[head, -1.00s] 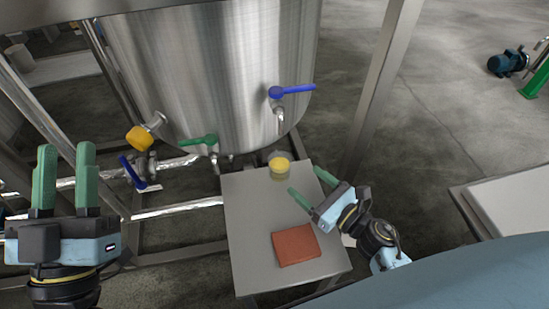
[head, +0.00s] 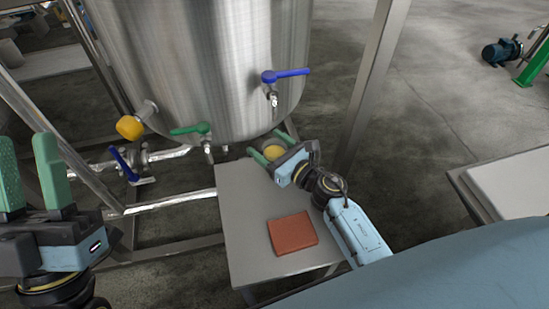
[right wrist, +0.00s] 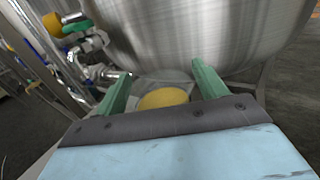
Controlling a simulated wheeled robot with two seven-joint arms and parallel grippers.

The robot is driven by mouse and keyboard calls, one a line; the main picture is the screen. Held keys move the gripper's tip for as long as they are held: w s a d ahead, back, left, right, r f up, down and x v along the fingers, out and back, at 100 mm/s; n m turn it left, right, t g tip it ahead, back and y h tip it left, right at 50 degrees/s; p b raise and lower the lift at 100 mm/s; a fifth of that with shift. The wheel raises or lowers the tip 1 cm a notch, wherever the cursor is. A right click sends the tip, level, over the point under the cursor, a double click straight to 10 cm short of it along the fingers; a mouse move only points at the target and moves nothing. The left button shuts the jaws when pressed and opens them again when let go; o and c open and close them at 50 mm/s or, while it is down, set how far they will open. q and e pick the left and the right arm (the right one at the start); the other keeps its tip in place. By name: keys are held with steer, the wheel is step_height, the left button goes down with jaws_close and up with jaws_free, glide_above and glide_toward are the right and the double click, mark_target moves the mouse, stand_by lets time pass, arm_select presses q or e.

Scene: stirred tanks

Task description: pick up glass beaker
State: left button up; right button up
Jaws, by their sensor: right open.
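The glass beaker (head: 271,152) holds something yellow and stands at the back of the small grey table (head: 238,220). It also shows in the right wrist view (right wrist: 164,98), low between the fingers. My right gripper (head: 265,143) is open, with its green fingers on either side of the beaker. I cannot tell whether either finger touches the glass. The gripper body hides part of the beaker in the head view. My left gripper (head: 24,145) is open and empty at the far left, away from the table.
A steel tank (head: 200,70) rises just behind the table. A blue-handled valve (head: 284,76) hangs above the beaker, and a green-handled valve (head: 190,129) is to its left. A reddish-brown square (head: 292,233) lies on the table's front part.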

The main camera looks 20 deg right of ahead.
steer(key=c, duration=1.2)
steer(key=shift+c, duration=0.2)
steer(key=shift+r, duration=0.15)
